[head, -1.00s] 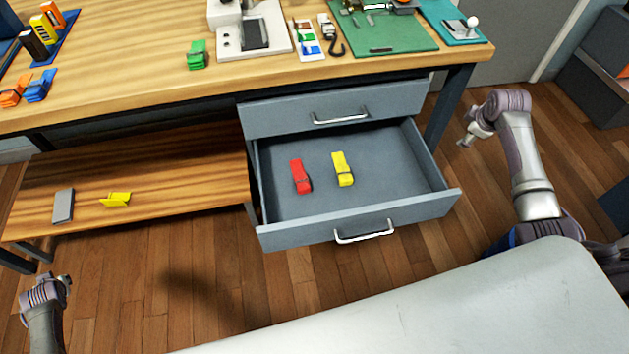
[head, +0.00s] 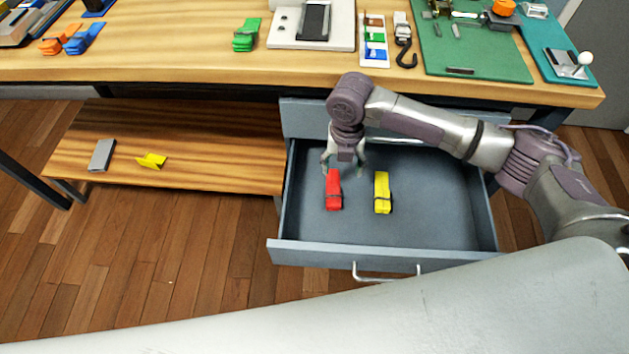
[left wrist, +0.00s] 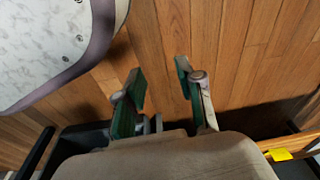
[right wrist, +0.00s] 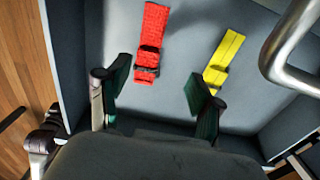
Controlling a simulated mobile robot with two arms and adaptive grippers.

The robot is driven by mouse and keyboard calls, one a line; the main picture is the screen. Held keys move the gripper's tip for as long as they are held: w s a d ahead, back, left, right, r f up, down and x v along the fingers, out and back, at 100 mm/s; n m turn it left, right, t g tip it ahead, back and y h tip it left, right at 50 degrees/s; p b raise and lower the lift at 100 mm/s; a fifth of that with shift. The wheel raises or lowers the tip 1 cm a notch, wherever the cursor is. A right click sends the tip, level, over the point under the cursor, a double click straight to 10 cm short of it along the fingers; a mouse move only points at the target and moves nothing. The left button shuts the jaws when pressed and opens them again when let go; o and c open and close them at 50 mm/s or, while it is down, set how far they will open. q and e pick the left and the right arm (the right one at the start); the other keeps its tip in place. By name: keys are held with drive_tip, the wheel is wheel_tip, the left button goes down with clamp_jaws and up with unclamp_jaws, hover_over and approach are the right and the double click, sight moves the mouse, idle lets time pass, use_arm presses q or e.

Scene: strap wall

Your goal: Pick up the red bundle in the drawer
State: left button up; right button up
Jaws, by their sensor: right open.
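The red bundle (head: 333,190) lies in the open grey drawer (head: 440,242), left of a yellow bundle (head: 382,192). It has a dark buckle and also shows in the right wrist view (right wrist: 152,42), ahead of the fingers. My right gripper (head: 343,168) is open and empty, above the drawer at the far end of the red bundle. In the right wrist view its fingers (right wrist: 155,95) are spread apart, with the red bundle beyond them. My left gripper (left wrist: 160,90) is open and empty over the wooden floor, and is out of the head view.
The drawer's walls and front handle (head: 387,272) surround the bundles. The workbench top (head: 180,62) overhangs the back, with a green bundle (head: 247,34) and tools on it. A lower shelf (head: 215,165) on the left holds a yellow piece (head: 151,161) and a grey block (head: 102,154).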

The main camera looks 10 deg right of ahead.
sight(334, 188)
drive_tip(key=shift+a+f+n, duration=0.25)
drive_tip(key=shift+a+n, duration=0.05)
drive_tip(key=shift+a, duration=0.3)
drive_tip(key=shift+a+f, duration=0.2)
drive_tip(key=shift+a, duration=0.05)
drive_tip(key=f, duration=0.2)
drive_tip(key=f+b, duration=0.1)
drive_tip(key=f, duration=0.3)
drive_tip(key=shift+s+a+f+b, duration=0.1)
drive_tip(key=shift+s+f+b, duration=0.05)
drive_tip(key=shift+s+b, duration=0.2)
drive_tip(key=shift+f, duration=0.4)
drive_tip(key=shift+r, duration=0.1)
drive_tip(key=c, duration=1.2)
use_arm(q)
drive_tip(key=w+d+r+t, duration=0.1)
drive_tip(key=w+r, duration=0.2)
drive_tip(key=r, duration=0.2)
drive_tip(key=shift+w+d+r, duration=0.2)
drive_tip(key=shift+w+d, duration=0.05)
drive_tip(key=shift+w, duration=0.1)
use_arm(e)
drive_tip(key=shift+c, duration=0.2)
drive_tip(key=shift+w, duration=0.1)
